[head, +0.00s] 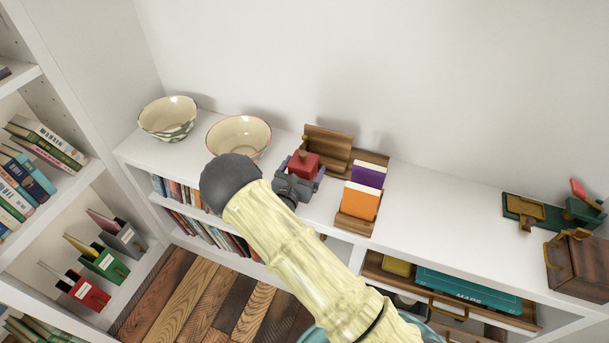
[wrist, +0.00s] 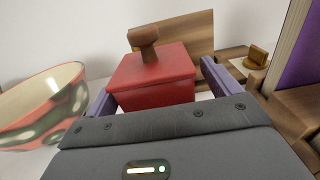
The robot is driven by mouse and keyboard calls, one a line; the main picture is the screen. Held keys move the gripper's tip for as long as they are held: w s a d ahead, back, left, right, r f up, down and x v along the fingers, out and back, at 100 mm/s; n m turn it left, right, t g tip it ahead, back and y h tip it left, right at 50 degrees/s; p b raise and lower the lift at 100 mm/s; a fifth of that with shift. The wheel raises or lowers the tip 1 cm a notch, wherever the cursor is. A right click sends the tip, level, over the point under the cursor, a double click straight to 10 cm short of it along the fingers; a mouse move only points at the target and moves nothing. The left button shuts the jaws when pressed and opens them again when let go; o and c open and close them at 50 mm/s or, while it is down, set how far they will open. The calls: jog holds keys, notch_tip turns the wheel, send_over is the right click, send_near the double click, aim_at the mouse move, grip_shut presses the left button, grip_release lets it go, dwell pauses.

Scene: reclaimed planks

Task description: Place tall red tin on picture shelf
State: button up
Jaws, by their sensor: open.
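A red tin (head: 303,165) with a brown wooden knob is between the fingers of my gripper (head: 300,174). In the wrist view the red tin (wrist: 155,80) appears upright, with a purple finger of my gripper (wrist: 158,85) on each side. The fingers are apart and open; firm contact does not show. A wooden ledge with a raised back (head: 328,140) stands behind the tin on the white cabinet top; its wood (wrist: 185,36) also shows behind the tin in the wrist view. The tin's base is hidden, so I cannot tell what it rests on.
Two bowls (head: 239,136) (head: 168,117) stand left of my gripper. A wooden holder (head: 353,224) with purple and orange books stands close on the right. The white top (head: 440,205) is clear further right, up to a wooden box (head: 577,262) and green items.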

jog(key=shift+w+d+r, duration=0.1)
jog(key=shift+w, duration=0.4)
jog(key=shift+s+a, duration=0.2)
jog(key=shift+a, duration=0.05)
jog(key=shift+d, duration=0.1)
jog(key=shift+c, duration=0.4)
jog(key=c, duration=1.5)
jog(key=shift+w+r, duration=0.1)
jog(key=shift+w, duration=0.05)
jog(key=shift+c, duration=0.8)
jog(key=shift+r, duration=5)
